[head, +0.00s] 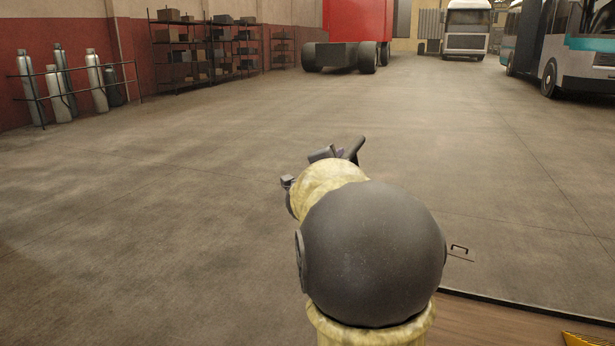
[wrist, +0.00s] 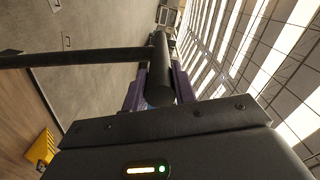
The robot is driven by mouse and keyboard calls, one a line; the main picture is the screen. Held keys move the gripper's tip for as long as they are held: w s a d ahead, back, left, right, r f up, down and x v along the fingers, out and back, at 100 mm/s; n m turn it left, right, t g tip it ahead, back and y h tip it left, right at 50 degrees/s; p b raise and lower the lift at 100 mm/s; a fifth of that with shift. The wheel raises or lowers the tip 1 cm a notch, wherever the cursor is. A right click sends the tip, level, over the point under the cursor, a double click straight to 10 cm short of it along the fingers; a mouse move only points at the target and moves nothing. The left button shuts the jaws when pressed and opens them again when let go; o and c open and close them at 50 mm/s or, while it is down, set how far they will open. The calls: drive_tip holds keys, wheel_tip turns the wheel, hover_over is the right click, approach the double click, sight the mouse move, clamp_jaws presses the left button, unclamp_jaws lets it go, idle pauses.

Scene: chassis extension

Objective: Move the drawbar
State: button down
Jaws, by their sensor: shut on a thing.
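The drawbar is a dark metal bar. In the wrist view its long rod (wrist: 80,57) runs in from the left edge and meets a thick round crosspiece (wrist: 161,72). My gripper (wrist: 158,88) has purple fingers on both sides of that crosspiece and is shut on it. In the head view my gripper (head: 325,154) is mostly hidden behind my arm, and a short dark piece of the drawbar (head: 354,148) sticks up to its right. The drawbar's far end is out of view, so I cannot tell what it joins.
A brown wooden surface (head: 500,325) with a yellow object (head: 584,341) lies at the lower right. Gas cylinders (head: 96,82), shelves (head: 205,55), a red truck (head: 350,30) and a bus (head: 570,50) stand far off. The floor ahead is clear.

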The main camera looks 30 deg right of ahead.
drive_tip(key=shift+s+d+r, duration=0.15)
drive_tip(key=shift+s+d, duration=0.3)
drive_tip(key=shift+s, duration=0.15)
drive_tip(key=shift+s+d+r, duration=0.15)
drive_tip(key=shift+s+d, duration=0.3)
drive_tip(key=shift+s, duration=0.1)
drive_tip(key=c, duration=1.1)
unclamp_jaws()
drive_tip(key=shift+w, duration=0.1)
drive_tip(key=shift+a, duration=0.15)
drive_tip(key=p+v, duration=0.3)
drive_tip(key=v, duration=1.4)
